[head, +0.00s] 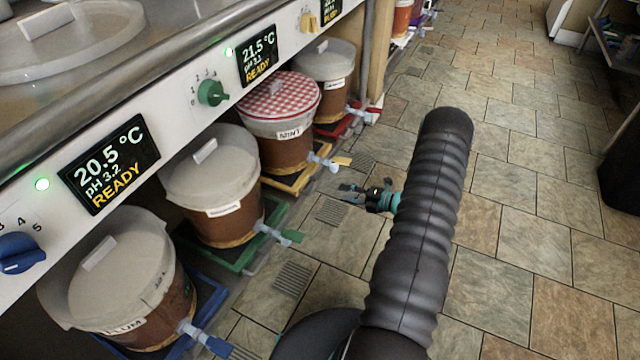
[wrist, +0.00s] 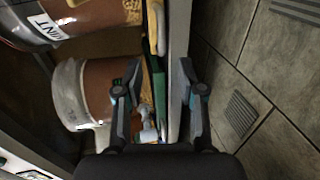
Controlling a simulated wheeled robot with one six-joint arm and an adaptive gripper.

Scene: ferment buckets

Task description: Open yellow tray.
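The yellow tray (head: 296,181) lies under the brown bucket labelled MINT (head: 284,140), which has a red checked cover. The bucket's tap has a yellow handle (head: 341,161) that juts out over the floor side. My gripper (head: 349,192) is in front of this row, to the right of the yellow tray and apart from it. In the wrist view, my gripper (wrist: 160,68) has its fingers spread with nothing held. A yellow part (wrist: 156,28) shows beyond the fingers there; I cannot tell whether it is tray or handle.
A green tray (head: 228,250) and a blue tray (head: 208,300) with buckets stand nearer, a red tray (head: 335,128) farther. Taps jut out, such as the green-handled one (head: 290,236). A pale rail (wrist: 178,40) runs along the trays. The tiled floor (head: 520,220) at right is clear.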

